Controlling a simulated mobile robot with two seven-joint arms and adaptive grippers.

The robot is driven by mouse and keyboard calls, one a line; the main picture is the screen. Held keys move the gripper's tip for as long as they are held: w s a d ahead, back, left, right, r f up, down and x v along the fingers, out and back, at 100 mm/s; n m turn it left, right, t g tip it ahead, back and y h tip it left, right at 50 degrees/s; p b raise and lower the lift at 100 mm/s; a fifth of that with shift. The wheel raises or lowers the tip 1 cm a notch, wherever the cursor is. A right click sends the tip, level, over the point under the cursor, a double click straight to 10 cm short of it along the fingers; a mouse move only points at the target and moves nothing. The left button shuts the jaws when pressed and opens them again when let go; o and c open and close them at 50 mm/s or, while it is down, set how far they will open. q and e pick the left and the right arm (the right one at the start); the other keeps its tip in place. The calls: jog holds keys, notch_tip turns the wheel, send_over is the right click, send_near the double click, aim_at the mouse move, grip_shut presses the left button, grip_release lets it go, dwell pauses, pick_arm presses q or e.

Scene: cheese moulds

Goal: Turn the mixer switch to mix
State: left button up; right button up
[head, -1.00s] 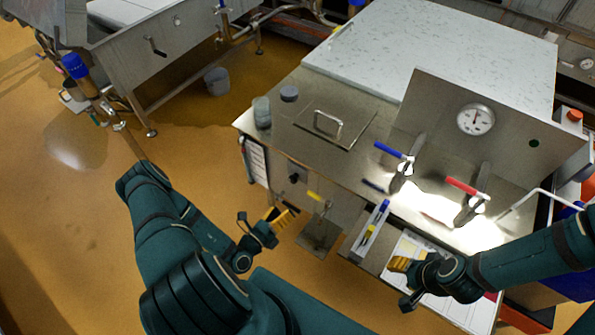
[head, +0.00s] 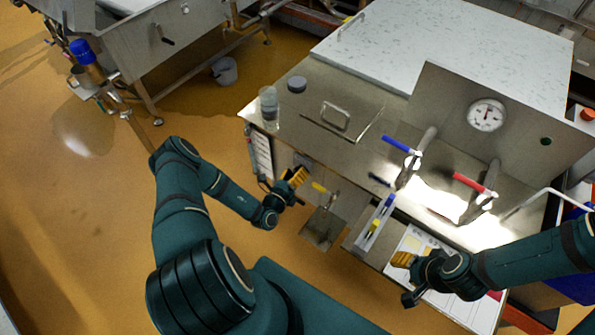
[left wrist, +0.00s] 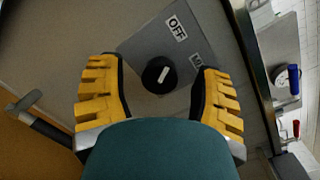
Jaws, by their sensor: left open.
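The mixer switch is a round black knob (left wrist: 159,75) with a white pointer mark, on a grey plate (left wrist: 150,42) in the left wrist view. An "OFF" label (left wrist: 176,29) is beside it; a second label (left wrist: 197,61) is partly hidden by a finger. The pointer slants to the upper right; I cannot tell which label it marks. My left gripper (left wrist: 158,72) is open, its yellow fingers on either side of the knob, with no contact seen. In the head view my left gripper (head: 298,176) is at the bench front and hides the knob. My right gripper (head: 402,259) hovers above the paper sheets.
The steel bench (head: 330,85) carries a blue-handled valve (head: 397,143), a red-handled valve (head: 474,184) and a gauge (head: 486,115). A tray of pens (head: 375,229) and a yellow-handled tap (head: 325,190) are at the front.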

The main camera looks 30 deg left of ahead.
pick_arm(q)
jog(key=shift+w, duration=0.5)
grip_shut()
jog(key=shift+m, duration=0.4)
pick_arm(e)
jog(key=shift+r, duration=0.15)
pick_arm(q)
jog(key=m+p, duration=0.1)
jog(key=m, duration=0.3)
jog(key=shift+r+m+t+p, duration=0.1)
jog(key=shift+m+t+p, duration=0.2)
jog(key=shift+m+p, duration=0.1)
pick_arm(e)
jog(key=shift+w+r, duration=0.25)
jog(key=shift+r, duration=0.45)
pick_arm(q)
jog(key=m+p, duration=0.1)
jog(key=m, duration=0.3)
jog(key=shift+d+h, duration=0.1)
jog(key=shift+h, duration=0.3)
pick_arm(e)
jog(key=shift+w+r, duration=0.15)
jog(key=shift+r, duration=0.35)
pick_arm(q)
jog(key=shift+m, duration=1.4)
pick_arm(e)
jog(key=shift+d+r, duration=0.1)
jog(key=shift+r, duration=0.2)
